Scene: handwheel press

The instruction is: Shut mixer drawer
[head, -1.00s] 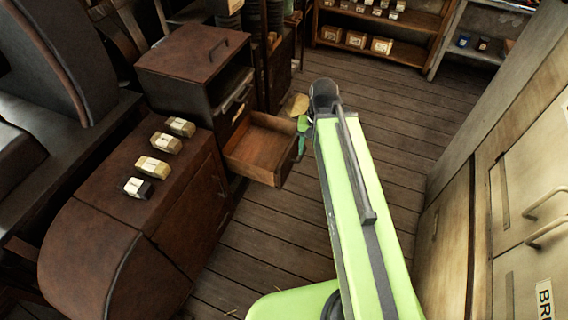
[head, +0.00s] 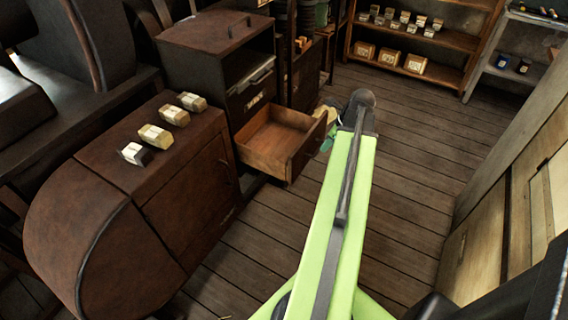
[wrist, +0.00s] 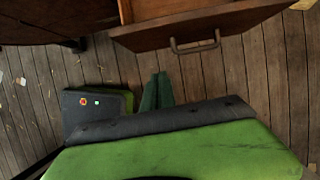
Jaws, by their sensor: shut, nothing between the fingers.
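A wooden drawer (head: 272,143) stands pulled out of a dark brown cabinet (head: 205,65) in the head view. Its front panel (head: 306,150) faces right, toward my arm. In the wrist view the drawer front (wrist: 200,26) spans the top, with a metal bar handle (wrist: 195,46) on it. My gripper (wrist: 157,76) is shut and empty, its dark green fingers pointing toward the drawer front. A gap of floor shows between the fingertips and the front in that view. In the head view my gripper (head: 327,142) is mostly hidden behind my green arm, just outside the front.
A low brown cabinet (head: 185,190) with several small labelled blocks (head: 174,115) on top stands left of the drawer. Pale cabinets (head: 500,235) line the right side. Shelves (head: 420,50) stand at the back. Plank floor (head: 420,150) is open between them.

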